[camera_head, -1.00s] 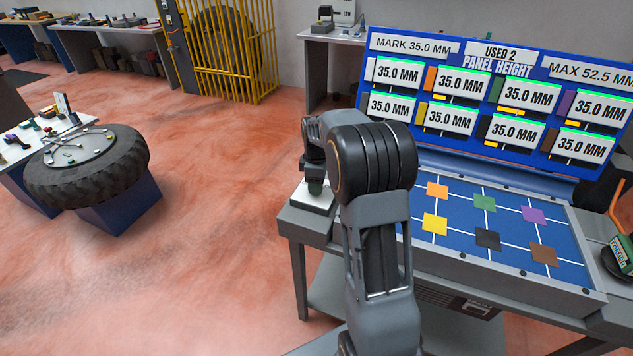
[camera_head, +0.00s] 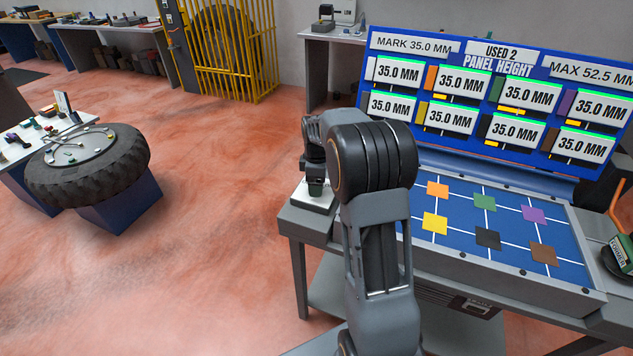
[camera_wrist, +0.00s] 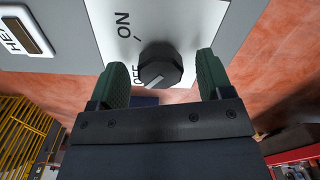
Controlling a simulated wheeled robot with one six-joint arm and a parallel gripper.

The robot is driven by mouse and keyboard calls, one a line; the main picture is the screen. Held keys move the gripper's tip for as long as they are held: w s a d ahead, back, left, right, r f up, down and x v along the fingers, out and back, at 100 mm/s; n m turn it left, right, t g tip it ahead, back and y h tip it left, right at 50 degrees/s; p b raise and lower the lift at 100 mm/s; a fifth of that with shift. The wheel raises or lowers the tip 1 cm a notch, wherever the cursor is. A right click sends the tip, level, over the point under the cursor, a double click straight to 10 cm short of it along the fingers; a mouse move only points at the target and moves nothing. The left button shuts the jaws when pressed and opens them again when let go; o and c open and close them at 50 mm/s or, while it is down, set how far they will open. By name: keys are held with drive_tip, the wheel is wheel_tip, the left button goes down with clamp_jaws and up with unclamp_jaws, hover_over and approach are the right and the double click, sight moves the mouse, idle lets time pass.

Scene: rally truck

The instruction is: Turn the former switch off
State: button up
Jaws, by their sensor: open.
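The switch is a dark round knob (camera_wrist: 160,64) on a white plate (camera_wrist: 185,18) marked ON and OFF, in the wrist view. Its pale pointer line slants to the lower left, close to the OFF mark. My gripper (camera_wrist: 163,77) is open, with one green finger on each side of the knob and visible gaps between. In the head view my gripper (camera_head: 316,187) points down over the white plate (camera_head: 312,203) at the bench's left corner; the knob is hidden there.
A blue panel (camera_head: 470,245) with coloured squares fills the bench right of my arm. A display board (camera_head: 490,60) reading several 35.0 MM values stands behind it. A green FORMER-labelled object (camera_head: 622,252) sits at the far right. Open floor (camera_head: 220,240) lies left.

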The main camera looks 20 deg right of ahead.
wheel_tip(320, 180, up, 14)
drive_tip(key=shift+p, duration=0.35)
idle(0.4)
drive_tip(key=shift+f, duration=0.1)
drive_tip(key=s+a+f+m+t, duration=0.1)
drive_tip(key=s+a+m, duration=0.2)
drive_tip(key=s, duration=0.4)
drive_tip(key=s+a+f+m+t+p, duration=0.1)
drive_tip(key=s+a+m, duration=0.3)
drive_tip(key=s, duration=0.3)
drive_tip(key=s+a+f+m+t, duration=0.1)
drive_tip(key=s+a+m, duration=0.3)
drive_tip(key=s, duration=0.4)
drive_tip(key=shift+f+m+t+p, duration=0.3)
drive_tip(key=shift+f+p, duration=0.05)
drive_tip(key=shift+f, duration=0.15)
drive_tip(key=shift+a, duration=0.15)
